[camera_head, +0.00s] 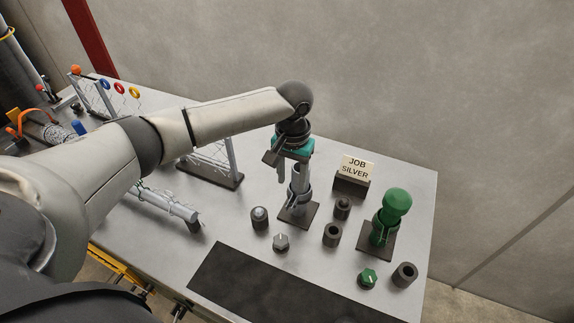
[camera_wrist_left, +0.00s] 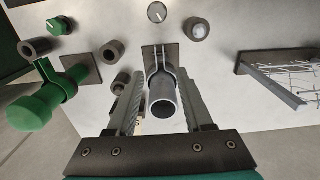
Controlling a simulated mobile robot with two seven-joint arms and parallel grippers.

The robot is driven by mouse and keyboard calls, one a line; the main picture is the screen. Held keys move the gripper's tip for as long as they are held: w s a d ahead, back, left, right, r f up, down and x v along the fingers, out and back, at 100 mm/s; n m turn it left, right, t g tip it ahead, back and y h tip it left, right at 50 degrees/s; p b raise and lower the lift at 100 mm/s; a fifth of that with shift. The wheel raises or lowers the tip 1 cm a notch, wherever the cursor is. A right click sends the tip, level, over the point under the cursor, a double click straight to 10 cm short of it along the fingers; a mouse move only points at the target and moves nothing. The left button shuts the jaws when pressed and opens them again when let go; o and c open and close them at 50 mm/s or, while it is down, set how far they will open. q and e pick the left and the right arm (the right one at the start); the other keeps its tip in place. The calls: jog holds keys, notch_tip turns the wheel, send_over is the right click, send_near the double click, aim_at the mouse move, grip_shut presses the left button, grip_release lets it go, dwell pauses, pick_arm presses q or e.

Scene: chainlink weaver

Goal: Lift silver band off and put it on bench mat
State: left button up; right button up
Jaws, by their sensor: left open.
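The silver band (camera_wrist_left: 153,74) looks like a split collar with a flange, around a grey upright post (camera_wrist_left: 164,105) on a dark square base. In the head view the post (camera_head: 300,188) stands near the bench's middle, below my left gripper (camera_head: 292,168). My left gripper (camera_wrist_left: 164,84) is open, pointing down, with one finger on each side of the post's top. No grip on the band shows. The bench mat (camera_head: 270,290) is a bare dark rectangle along the front edge. My right gripper is not in view.
A green post (camera_head: 394,204) with a green collar stands to the right. A JOB SILVER sign (camera_head: 357,168) is behind. Several dark cylinders and two knobs (camera_head: 281,242) stand between the posts and the mat. A wire-mesh rack (camera_head: 212,165) is on the left.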

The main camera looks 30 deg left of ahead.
aim_at(292, 202)
pick_arm(q)
jog(key=shift+f+b, duration=2.75)
jog(key=shift+b, duration=0.6)
notch_tip(292, 202, down, 3)
jog(key=shift+r, duration=0.1)
jog(key=shift+f, duration=0.45)
grip_shut()
